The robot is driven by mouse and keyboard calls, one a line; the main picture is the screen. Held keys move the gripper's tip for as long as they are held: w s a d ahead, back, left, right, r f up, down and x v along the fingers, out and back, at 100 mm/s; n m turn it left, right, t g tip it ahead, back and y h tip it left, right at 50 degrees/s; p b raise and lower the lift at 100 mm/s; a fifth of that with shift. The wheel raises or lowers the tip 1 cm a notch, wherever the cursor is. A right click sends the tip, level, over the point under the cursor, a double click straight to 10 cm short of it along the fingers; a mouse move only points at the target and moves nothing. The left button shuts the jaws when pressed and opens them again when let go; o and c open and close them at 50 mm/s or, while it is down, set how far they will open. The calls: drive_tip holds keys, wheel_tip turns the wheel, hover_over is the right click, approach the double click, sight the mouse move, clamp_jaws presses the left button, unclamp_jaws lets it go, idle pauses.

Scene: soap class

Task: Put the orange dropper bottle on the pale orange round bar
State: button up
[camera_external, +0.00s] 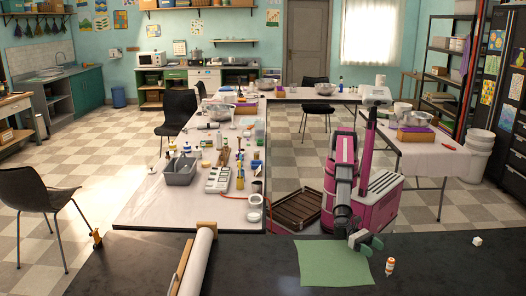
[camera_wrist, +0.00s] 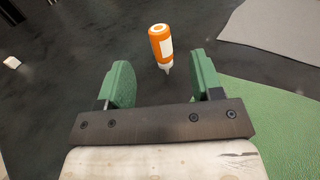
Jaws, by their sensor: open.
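The orange dropper bottle (camera_external: 389,266) with a white label is on the dark counter at the lower right, just right of the green mat. It appears upright in the external view. In the wrist view the bottle (camera_wrist: 161,44) is beyond the fingertips, between them in the picture, with a narrow pale tip toward my gripper. My gripper (camera_external: 366,241) has green fingers, is open and empty, and is over the mat's far right edge. In the wrist view my gripper (camera_wrist: 162,80) shows a wide gap. I cannot clearly make out a pale orange round bar.
A small whitish block (camera_external: 477,241) is on the counter's right; it also shows at the wrist view's left edge (camera_wrist: 12,62). A green mat (camera_external: 325,266) and a paper roll (camera_external: 197,262) are to the left. The counter around the bottle is clear.

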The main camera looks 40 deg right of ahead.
drive_tip(key=s, duration=0.3)
drive_tip(key=s+a, duration=0.1)
drive_tip(key=s, duration=0.3)
drive_tip(key=s+a, duration=0.1)
drive_tip(key=s, duration=0.2)
drive_tip(key=shift+s+f, duration=0.2)
drive_tip(key=shift+s, duration=0.1)
drive_tip(key=c, duration=1.1)
drive_tip(key=shift+o, duration=0.2)
wheel_tip(320, 180, up, 18)
